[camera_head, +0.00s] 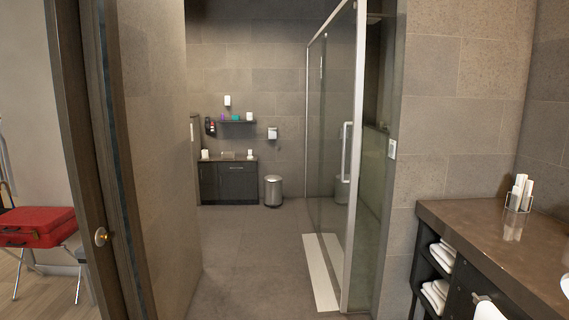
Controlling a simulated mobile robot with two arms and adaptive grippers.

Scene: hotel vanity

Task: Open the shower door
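The glass shower door (334,150) stands at the right of the middle, in a light metal frame. Its vertical handle (346,149) is on the near edge, beside the tall metal post. The glass runs away from me towards the back wall. From this angle I cannot tell for sure whether the door is shut or ajar. Neither of my grippers shows in the head view.
A vanity counter (500,255) with towels below juts in at the right. A metal bin (273,190) and dark cabinet (229,182) stand at the back. The tiled floor (245,255) between is clear.

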